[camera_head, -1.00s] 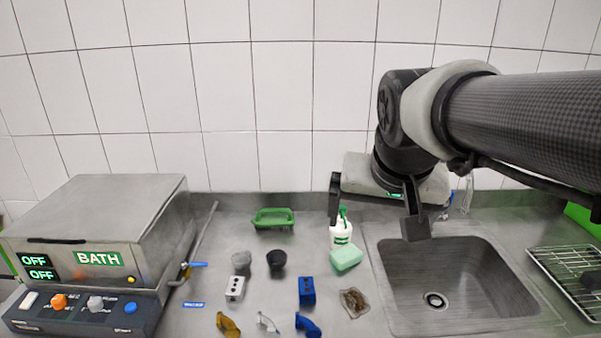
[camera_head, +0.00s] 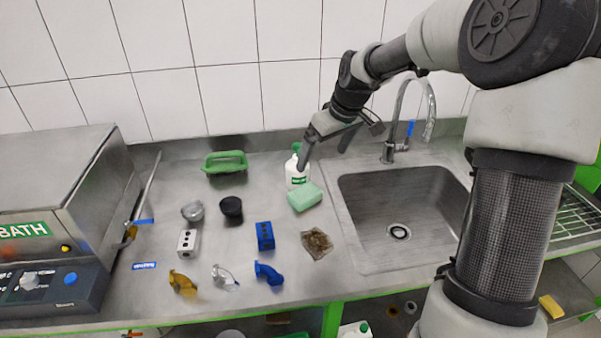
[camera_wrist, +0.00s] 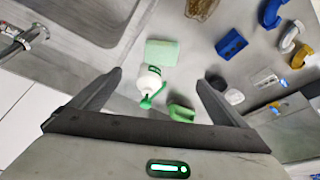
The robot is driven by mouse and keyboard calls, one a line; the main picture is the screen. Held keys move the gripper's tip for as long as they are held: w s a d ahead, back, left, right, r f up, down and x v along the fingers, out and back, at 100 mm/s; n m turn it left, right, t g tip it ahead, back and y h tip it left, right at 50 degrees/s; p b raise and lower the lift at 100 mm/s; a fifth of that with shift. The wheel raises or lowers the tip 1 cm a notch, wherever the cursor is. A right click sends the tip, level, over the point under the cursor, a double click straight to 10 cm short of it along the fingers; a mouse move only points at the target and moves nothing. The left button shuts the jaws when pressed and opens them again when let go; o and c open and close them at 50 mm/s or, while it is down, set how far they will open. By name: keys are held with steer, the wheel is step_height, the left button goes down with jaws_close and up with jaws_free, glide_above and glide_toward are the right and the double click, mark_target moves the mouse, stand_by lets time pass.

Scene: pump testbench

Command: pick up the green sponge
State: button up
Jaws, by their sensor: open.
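The green sponge (camera_head: 305,197) is a pale green block lying flat on the steel counter, just left of the sink. It also shows in the wrist view (camera_wrist: 161,53), beyond the white bottle. My gripper (camera_head: 326,146) is open and empty, above the counter behind the sponge. In the wrist view its two fingers (camera_wrist: 160,78) are spread wide, with the bottle between them and the sponge farther out. A white bottle with a green top (camera_head: 297,172) stands close behind the sponge.
The sink (camera_head: 398,265) and faucet (camera_head: 390,152) are to the right. The bath unit (camera_head: 60,180) stands at left.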

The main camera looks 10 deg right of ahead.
glide_above(304, 191)
steer(key=s+d, duration=0.2)
steer(key=shift+n, duration=0.3)
step_height(304, 191, down, 12)
steer(key=shift+r+b, duration=0.1)
steer(key=shift+b, duration=0.2)
steer(key=shift+a+x, duration=0.2)
steer(key=shift+x, duration=1.15)
steer(key=shift+a+x, duration=0.25)
steer(key=shift+x, duration=1.1)
steer(key=shift+s, duration=0.15)
steer(key=shift+c, duration=0.4)
steer(key=c, duration=1.1)
